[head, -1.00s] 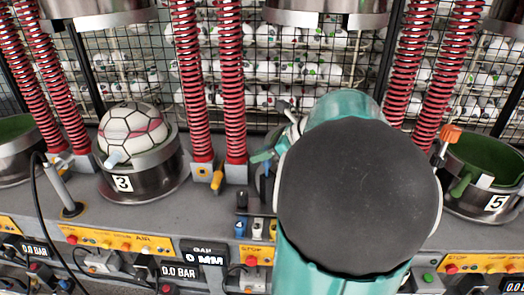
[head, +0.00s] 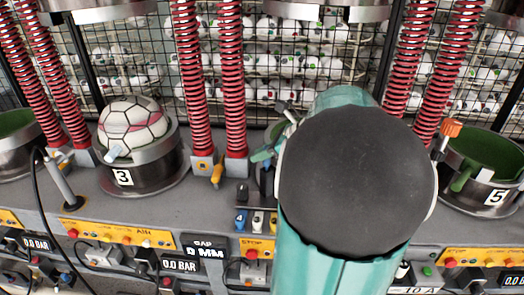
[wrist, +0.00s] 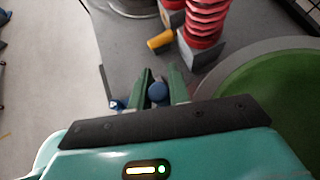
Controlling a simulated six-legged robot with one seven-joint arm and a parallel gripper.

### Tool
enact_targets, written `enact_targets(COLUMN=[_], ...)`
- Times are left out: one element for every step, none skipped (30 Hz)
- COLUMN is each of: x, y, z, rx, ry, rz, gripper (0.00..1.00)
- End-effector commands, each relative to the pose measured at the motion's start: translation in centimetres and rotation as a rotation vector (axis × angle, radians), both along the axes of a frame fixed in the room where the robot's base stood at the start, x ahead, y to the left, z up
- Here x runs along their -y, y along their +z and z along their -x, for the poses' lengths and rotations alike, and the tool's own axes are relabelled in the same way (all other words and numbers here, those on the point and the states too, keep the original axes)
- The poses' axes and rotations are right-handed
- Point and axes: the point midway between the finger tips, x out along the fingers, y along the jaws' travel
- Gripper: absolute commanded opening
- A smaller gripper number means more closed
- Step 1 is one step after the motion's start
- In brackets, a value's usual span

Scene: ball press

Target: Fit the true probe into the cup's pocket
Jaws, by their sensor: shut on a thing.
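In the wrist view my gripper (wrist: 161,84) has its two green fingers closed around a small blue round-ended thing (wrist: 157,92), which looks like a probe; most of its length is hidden. A cup with a green lining (wrist: 285,105) and a grey rim lies to the right of the fingers. The gripper is beside that cup, outside its rim. Its pocket cannot be made out. Small blue (head: 241,220), white (head: 257,222) and yellow pieces stand in a row just left of my arm.
Cup 3 (head: 125,178) holds a ball (head: 131,125) at the left; cup 5 (head: 495,197) with a green lining stands at the right. A post with a black cable (head: 62,180) stands at the left. A yellow handle (wrist: 160,41) sticks out near a spring foot.

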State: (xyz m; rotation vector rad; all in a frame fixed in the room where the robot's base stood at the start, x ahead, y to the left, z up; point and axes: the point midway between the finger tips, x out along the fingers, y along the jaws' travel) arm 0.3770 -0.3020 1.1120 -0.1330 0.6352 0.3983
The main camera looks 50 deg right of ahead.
Motion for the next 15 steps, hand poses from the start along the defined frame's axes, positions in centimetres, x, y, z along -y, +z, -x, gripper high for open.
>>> enact_targets(x=[0.01,0.01,0.01,0.01,0.01,0.01,0.01,0.01,0.01,0.01,0.02,0.03,0.03,0.04,0.04], y=[0.01,0.01,0.01,0.01,0.01,0.0,-0.02,-0.06,-0.13,-0.2,-0.29,-0.43,-0.54,-0.65,-0.81], z=[0.0,0.0,0.0,0.0,0.0,0.0,0.0,0.0,0.01,0.01,0.01,0.01,0.02,0.02,0.03], rx=[0.0,0.0,0.0,0.0,0.0,0.0,0.0,0.0,0.0,0.0,0.0,0.0,0.0,0.0,-0.001], ry=[0.0,0.0,0.0,0.0,0.0,0.0,0.0,0.0,0.0,0.0,0.0,0.0,0.0,-0.001,-0.001], rz=[0.0,0.0,0.0,0.0,0.0,0.0,0.0,0.0,0.0,0.0,0.0,0.0,0.0,0.001,0.001], gripper=[0.0,0.0,0.0,0.0,0.0,0.0,0.0,0.0,0.0,0.0,0.0,0.0,0.0,0.0,0.0])
